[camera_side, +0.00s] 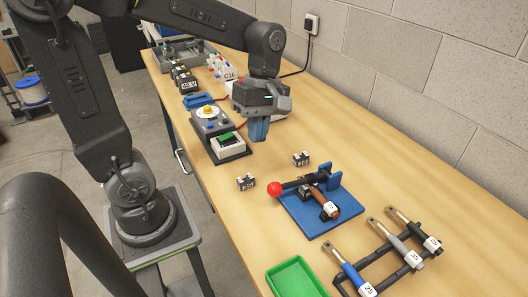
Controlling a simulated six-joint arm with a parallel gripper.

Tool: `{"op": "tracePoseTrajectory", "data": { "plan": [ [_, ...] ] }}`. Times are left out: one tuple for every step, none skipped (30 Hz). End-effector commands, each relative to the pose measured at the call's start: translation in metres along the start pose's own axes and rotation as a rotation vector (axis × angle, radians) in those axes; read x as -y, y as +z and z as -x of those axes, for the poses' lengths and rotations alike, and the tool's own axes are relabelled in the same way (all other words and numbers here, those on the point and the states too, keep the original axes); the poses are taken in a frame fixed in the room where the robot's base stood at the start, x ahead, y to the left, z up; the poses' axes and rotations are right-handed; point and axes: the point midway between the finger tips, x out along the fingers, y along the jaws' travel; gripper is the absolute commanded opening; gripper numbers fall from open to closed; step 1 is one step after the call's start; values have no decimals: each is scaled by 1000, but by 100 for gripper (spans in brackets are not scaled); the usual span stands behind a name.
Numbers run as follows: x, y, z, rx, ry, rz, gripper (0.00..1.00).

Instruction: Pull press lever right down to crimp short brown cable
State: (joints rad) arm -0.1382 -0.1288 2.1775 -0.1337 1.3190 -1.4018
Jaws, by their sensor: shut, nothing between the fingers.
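The press stands on a blue base plate (309,217) at the right middle of the side view. Its black press lever (295,184) ends in a red ball (274,189) and points left, lying low and roughly level. The short brown cable (325,203) with a white tag lies in the press, beside the blue upright; its far end is partly hidden by black parts. My gripper (259,130) has blue fingers pointing down. It is shut and empty, above the table behind the press, well apart from the lever.
Two small black-and-white tagged blocks (246,182) (301,159) stand near the press. A green tray (296,278) and a black rack (380,262) with blue, grey and black tagged cables are in front. A device with a yellow knob (208,110) stands left of my gripper. A wall bounds the right.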

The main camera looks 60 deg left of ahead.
Motion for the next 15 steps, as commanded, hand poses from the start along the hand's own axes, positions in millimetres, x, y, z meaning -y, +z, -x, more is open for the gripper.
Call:
{"op": "tracePoseTrajectory", "data": {
  "plan": [
    [-14,1,6,1,-30,2,0],
    [-23,1,9,2,-50,4,0],
    [-34,2,13,2,-76,8,0],
    [-42,3,16,2,-96,11,0],
    [-51,3,18,2,-115,14,0],
    [-61,4,21,1,-140,19,0],
    [-68,4,22,0,-157,21,0],
    [-74,5,24,-1,-173,23,0],
    [-82,5,25,-3,-189,26,0],
    [-87,6,26,-4,-201,29,0],
    [-90,6,26,-5,-211,31,0],
    [-94,6,26,-6,-221,32,0],
    [-97,6,26,-7,-226,33,0],
    [-98,7,26,-7,-230,34,0],
    [-98,7,25,-7,-233,35,0]
  ]
}}
